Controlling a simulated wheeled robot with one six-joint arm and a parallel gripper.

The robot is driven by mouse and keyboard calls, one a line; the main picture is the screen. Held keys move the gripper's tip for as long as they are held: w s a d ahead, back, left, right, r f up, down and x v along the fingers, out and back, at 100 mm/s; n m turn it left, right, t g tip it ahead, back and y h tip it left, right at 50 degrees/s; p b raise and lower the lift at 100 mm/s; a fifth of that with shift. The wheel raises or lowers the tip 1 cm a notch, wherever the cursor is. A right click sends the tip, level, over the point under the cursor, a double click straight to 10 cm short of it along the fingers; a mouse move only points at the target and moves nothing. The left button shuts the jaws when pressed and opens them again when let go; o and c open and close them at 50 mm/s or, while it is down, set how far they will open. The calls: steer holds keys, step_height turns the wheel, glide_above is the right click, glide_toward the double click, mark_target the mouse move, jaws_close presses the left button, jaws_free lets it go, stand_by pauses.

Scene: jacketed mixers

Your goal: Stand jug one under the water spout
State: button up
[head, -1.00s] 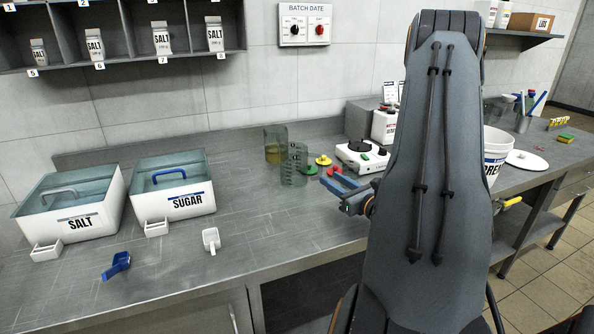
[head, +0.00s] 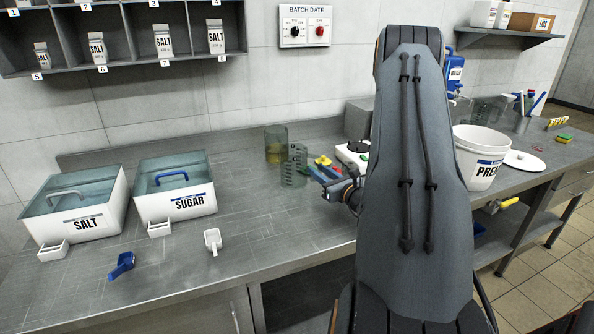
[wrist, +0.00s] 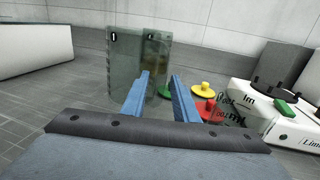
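Two clear jugs stand close together at the back of the bench. The front jug (head: 293,170) looks empty and carries a dark mark near its rim in the wrist view (wrist: 125,68), perhaps a 1. The rear jug (head: 275,146) holds some amber liquid; it also shows in the wrist view (wrist: 157,55), partly behind my finger. I cannot make out a water spout.
Yellow (wrist: 204,88), red and green knobbed discs lie right of the jugs, beside a white hotplate (head: 350,155). A blue unit (head: 455,72) and a white bucket (head: 481,158) stand right of my arm. The salt bin (head: 75,205) and sugar bin (head: 176,188) are at left.

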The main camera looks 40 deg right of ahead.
jaws_close()
steer(key=shift+r, duration=0.15)
